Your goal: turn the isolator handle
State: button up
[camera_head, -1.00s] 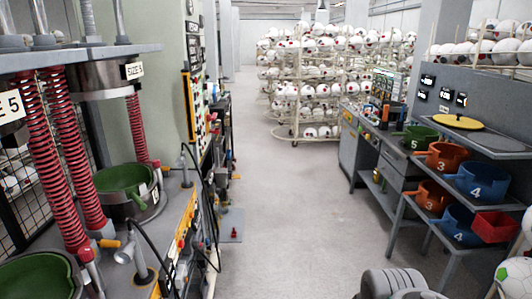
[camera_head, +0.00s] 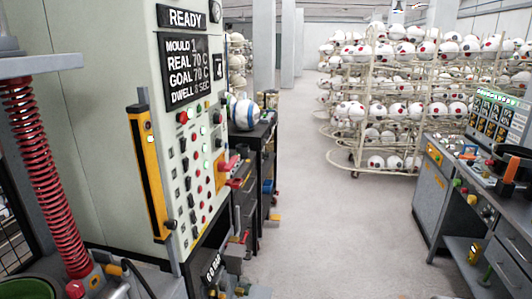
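A red handle on a yellow-orange plate (camera_head: 228,163), which looks like the isolator handle, sticks out from the lower right part of the control panel (camera_head: 190,150). The handle points to the right, and its exact angle is hard to tell at this size. The panel stands on the side of a tall pale cabinet (camera_head: 95,130) and carries rows of coloured buttons and lamps. Its black display (camera_head: 186,68) reads mould 1, real 70 C, goal 70 C, and a sign above reads READY. My gripper is not in view.
A press with a red spring (camera_head: 45,180) stands at the left. A dark cabinet with a ball (camera_head: 243,114) on it stands just beyond the panel. A grey workbench (camera_head: 435,190) is at the right and ball racks (camera_head: 390,110) behind. The grey floor (camera_head: 325,235) between is clear.

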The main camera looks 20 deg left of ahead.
aim_at(223, 167)
jog(key=i, duration=2.8)
jog(key=u, duration=4.65)
